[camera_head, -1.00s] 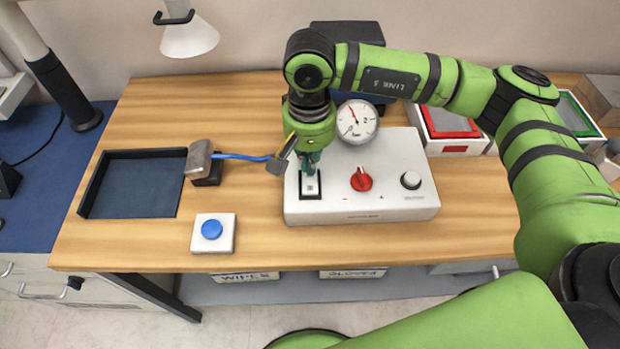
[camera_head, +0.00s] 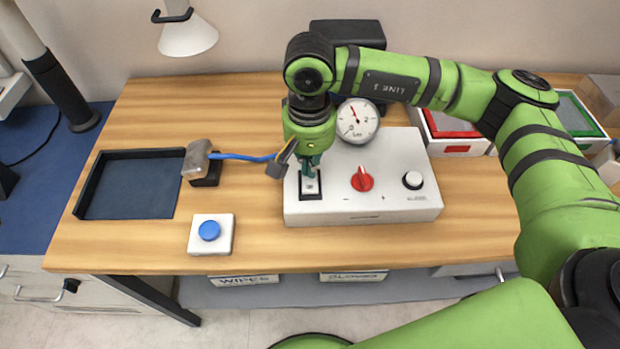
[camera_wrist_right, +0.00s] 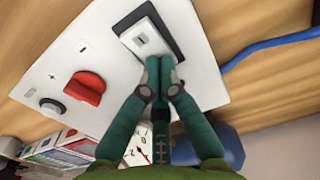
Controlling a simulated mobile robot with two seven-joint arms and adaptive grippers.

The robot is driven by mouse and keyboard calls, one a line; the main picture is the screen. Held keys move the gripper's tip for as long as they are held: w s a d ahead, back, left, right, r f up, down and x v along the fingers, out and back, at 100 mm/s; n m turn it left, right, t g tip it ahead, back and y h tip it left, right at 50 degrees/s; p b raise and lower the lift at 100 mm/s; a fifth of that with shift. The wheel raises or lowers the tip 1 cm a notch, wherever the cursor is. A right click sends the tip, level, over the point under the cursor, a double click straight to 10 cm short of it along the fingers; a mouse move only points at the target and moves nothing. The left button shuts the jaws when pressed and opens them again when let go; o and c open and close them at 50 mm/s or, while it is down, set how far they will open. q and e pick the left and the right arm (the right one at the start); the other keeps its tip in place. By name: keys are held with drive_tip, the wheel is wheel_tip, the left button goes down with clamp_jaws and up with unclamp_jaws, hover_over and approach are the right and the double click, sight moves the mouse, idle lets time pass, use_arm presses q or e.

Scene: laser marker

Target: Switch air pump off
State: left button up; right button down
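The air pump is a white control box (camera_head: 403,160) on the wooden table, with a pressure gauge (camera_head: 357,120), a red knob (camera_head: 362,178) and a white round button (camera_head: 412,180). A white rocker switch (camera_head: 311,187) in a black frame sits at its left front; it also shows in the right wrist view (camera_wrist_right: 147,37). My right gripper (camera_head: 311,168) points down over the switch's far part. In the right wrist view its fingertips (camera_wrist_right: 160,68) are together and empty, at the switch's edge. Whether they touch it, I cannot tell. My left gripper is not in view.
A blue button on a white base (camera_head: 210,232) and a dark tray (camera_head: 130,186) are further left. Red (camera_head: 450,125) and green (camera_head: 578,115) trays stand at the right.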

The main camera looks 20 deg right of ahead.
drive_tip(key=shift+r, duration=0.1)
drive_tip(key=shift+r+p, duration=1.25)
drive_tip(key=shift+r, duration=2.15)
drive_tip(key=shift+s+f, duration=0.1)
